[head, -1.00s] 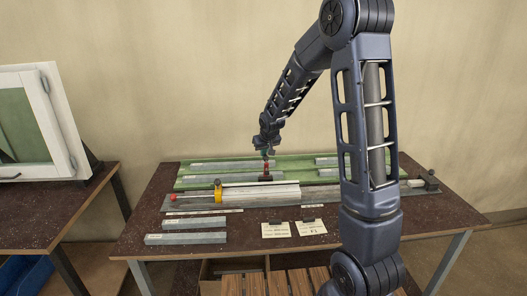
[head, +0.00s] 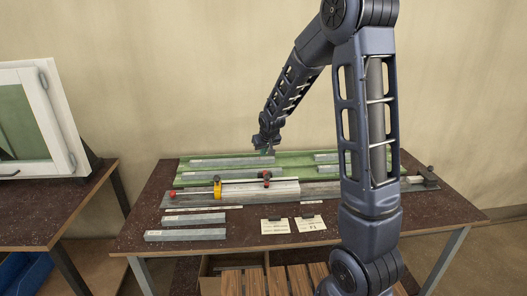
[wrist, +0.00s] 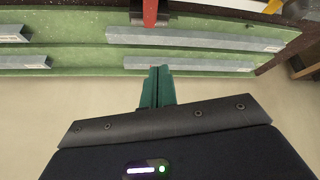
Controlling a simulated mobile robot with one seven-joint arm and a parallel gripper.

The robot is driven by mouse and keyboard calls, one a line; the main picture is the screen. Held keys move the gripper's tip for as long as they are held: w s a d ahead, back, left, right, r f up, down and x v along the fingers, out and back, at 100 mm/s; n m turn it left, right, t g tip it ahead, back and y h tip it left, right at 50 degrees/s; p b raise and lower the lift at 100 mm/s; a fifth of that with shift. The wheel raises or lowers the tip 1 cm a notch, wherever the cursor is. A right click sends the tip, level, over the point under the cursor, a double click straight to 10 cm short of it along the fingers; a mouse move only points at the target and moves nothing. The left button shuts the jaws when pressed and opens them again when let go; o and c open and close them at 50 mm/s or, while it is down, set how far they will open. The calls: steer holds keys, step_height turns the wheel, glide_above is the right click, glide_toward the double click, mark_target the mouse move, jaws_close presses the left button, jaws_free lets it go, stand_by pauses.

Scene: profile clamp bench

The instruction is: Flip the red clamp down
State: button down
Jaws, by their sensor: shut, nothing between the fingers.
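The red clamp (head: 267,175) stands at the middle of the long profile fixture on the bench. Its red lever is low, near the light profile (head: 285,189). In the wrist view the red lever (wrist: 150,12) runs from a dark base towards the top edge, where it is cut off. My gripper (head: 269,151) is behind and above the clamp, over the far part of the green mat. In the wrist view my gripper (wrist: 158,72) has its teal fingers together, with nothing between them and apart from the clamp.
Grey bars lie on the green mat (head: 182,184), and two more (head: 185,235) lie at the front left. A yellow block (head: 218,188) and a red knob (head: 172,196) are on the fixture's left part. Paper cards (head: 275,227) lie in front. A window frame stands left.

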steer(key=shift+s+f+t, duration=0.25)
steer(key=shift+s+t, duration=0.45)
steer(key=shift+s, duration=0.35)
stand_by(0.5)
steer(key=shift+s+f, duration=0.25)
steer(key=shift+s, duration=0.2)
steer(key=shift+s+f, duration=0.2)
steer(key=shift+s, duration=0.25)
